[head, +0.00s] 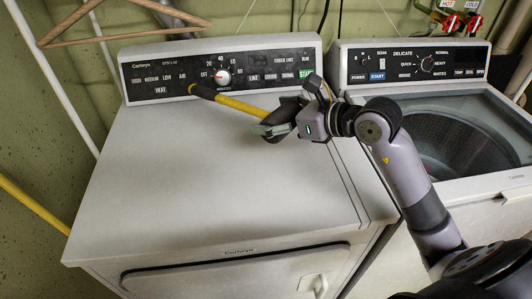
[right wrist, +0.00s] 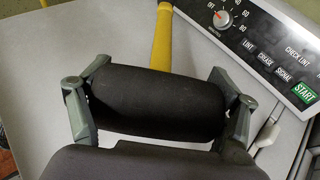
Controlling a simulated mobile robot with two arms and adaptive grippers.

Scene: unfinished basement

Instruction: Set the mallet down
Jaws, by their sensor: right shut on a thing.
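The mallet has a yellow handle (head: 240,105) and a thick black head (right wrist: 158,100). My right gripper (head: 277,128) is shut on the head, with a finger at each end of it in the right wrist view (right wrist: 160,112). The handle points away from the gripper, up and left in the head view, its far end looking dark in front of the dryer's control panel. The mallet is over the back right of the white dryer top (head: 200,170); I cannot tell whether it touches. The gripper mostly hides the head in the head view. My left gripper is out of view.
The dryer's control panel (head: 150,74) stands along the back edge. The dryer top is clear in front and to the left. To the right is a washer with an open drum (head: 455,140). A wooden hanger (head: 125,36) hangs at upper left.

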